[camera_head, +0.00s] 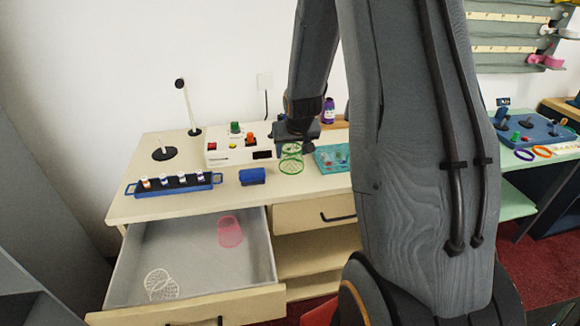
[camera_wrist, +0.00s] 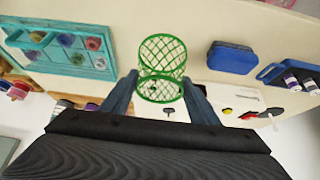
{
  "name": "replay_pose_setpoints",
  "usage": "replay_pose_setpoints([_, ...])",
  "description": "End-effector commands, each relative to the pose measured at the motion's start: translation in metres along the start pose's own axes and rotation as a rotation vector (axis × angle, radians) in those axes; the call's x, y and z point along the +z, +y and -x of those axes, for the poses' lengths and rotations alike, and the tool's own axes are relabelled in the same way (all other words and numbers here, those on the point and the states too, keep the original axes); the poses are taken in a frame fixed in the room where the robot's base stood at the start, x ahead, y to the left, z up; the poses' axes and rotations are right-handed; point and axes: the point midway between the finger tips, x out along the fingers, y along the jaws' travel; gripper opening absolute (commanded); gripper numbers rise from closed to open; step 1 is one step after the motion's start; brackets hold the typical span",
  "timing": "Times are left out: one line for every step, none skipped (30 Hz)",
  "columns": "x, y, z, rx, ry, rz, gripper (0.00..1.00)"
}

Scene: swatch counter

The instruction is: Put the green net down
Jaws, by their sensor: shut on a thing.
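The green net (camera_head: 291,160) is an open mesh cup. My gripper (camera_head: 291,138) is shut on it over the counter, between the blue case and the teal tray. In the wrist view the green net (camera_wrist: 161,68) sits between the two fingertips of my gripper (camera_wrist: 160,88), and its mesh is see-through. The cream counter top (camera_head: 215,195) lies below it. I cannot tell whether the net touches the counter.
A blue case (camera_head: 252,176) lies left of the net, and a teal tray (camera_head: 332,157) stands to its right. A white box with buttons (camera_head: 225,153) is behind. A blue bottle rack (camera_head: 174,186) is at left. The open drawer (camera_head: 190,262) holds a pink net (camera_head: 230,232) and white net (camera_head: 160,285).

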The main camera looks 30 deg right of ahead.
Motion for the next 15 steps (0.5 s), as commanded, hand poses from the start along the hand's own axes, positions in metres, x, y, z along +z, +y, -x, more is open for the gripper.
replay_pose_setpoints([0.002, 0.000, -0.004, 0.000, 0.000, 0.001, 0.34])
replay_pose_setpoints([0.003, -0.001, -0.005, -0.001, 0.000, 0.002, 0.34])
replay_pose_setpoints([0.004, -0.001, -0.008, -0.001, 0.000, 0.003, 0.34])
replay_pose_setpoints([0.006, -0.001, -0.010, -0.001, -0.001, 0.003, 0.34])
replay_pose_setpoints([0.007, -0.001, -0.013, -0.001, -0.001, 0.002, 0.34])
replay_pose_setpoints([0.010, -0.001, -0.018, -0.001, -0.003, 0.002, 0.34])
replay_pose_setpoints([0.012, -0.001, -0.020, -0.001, -0.004, 0.003, 0.34])
replay_pose_setpoints([0.014, -0.002, -0.023, -0.002, -0.003, 0.004, 0.34])
replay_pose_setpoints([0.017, -0.002, -0.027, -0.002, -0.004, 0.003, 0.34])
replay_pose_setpoints([0.018, -0.002, -0.030, -0.002, -0.003, 0.002, 0.34])
replay_pose_setpoints([0.019, -0.002, -0.032, -0.002, -0.002, 0.003, 0.34])
replay_pose_setpoints([0.020, -0.002, -0.034, -0.002, -0.001, 0.003, 0.34])
replay_pose_setpoints([0.020, -0.002, -0.034, -0.002, -0.001, 0.004, 0.34])
replay_pose_setpoints([0.020, -0.002, -0.035, -0.002, 0.000, 0.005, 0.34])
replay_pose_setpoints([0.020, -0.002, -0.034, -0.002, 0.000, 0.005, 0.34])
